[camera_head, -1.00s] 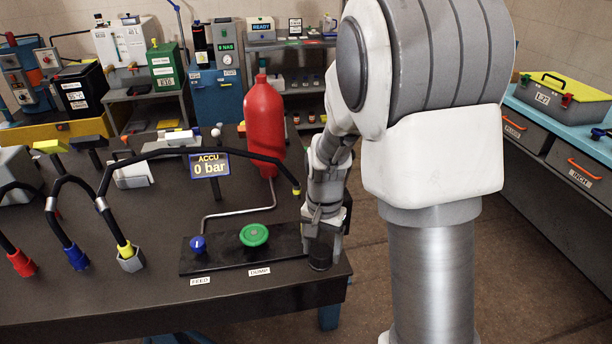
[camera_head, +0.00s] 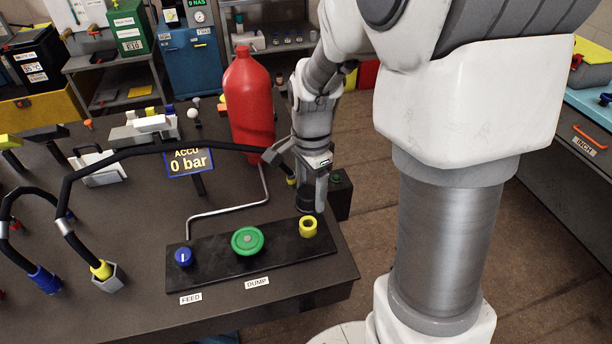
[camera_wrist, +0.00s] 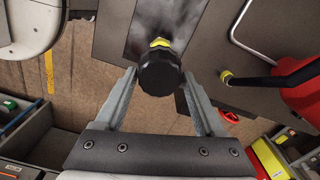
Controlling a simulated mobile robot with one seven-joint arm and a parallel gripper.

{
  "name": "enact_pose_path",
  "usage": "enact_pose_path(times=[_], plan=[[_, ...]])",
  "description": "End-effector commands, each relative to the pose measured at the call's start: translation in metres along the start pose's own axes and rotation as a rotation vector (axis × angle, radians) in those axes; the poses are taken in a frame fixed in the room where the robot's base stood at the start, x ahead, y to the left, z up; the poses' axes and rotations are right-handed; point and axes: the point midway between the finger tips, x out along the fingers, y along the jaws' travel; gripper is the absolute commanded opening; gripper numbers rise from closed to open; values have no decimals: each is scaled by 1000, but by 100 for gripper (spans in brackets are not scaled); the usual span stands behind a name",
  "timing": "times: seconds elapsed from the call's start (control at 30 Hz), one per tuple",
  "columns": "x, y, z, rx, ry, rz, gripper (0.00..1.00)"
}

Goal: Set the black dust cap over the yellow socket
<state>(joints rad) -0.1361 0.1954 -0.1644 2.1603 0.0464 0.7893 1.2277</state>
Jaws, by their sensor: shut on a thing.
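The yellow socket (camera_head: 308,226) stands open-topped at the right end of the black panel. My gripper (camera_head: 309,197) points down just behind it in the head view, shut on the black dust cap (camera_head: 306,208). In the wrist view the dust cap (camera_wrist: 160,76) sits between the two fingers of my gripper (camera_wrist: 159,82). There the yellow socket (camera_wrist: 160,43) shows only as a small part past the cap's edge. The cap is not over the socket in the head view; their height gap is unclear.
The panel (camera_head: 276,262) also carries a green knob (camera_head: 247,241) and a blue knob (camera_head: 183,257). A black hose with a yellow end (camera_head: 291,181) hangs close to my gripper's left. A red accumulator (camera_head: 249,105) stands behind. Free floor lies right of the table.

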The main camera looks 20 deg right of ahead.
Motion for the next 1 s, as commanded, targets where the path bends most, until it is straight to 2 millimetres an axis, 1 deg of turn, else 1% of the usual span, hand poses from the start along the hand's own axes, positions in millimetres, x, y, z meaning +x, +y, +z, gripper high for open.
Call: enact_pose_path(times=[0.4,0.63,1.0], plan=[[-1,1,0,14,0,0,20],[-2,0,-1,-38,1,0,20],[33,0,-1,-44,1,1,20]])
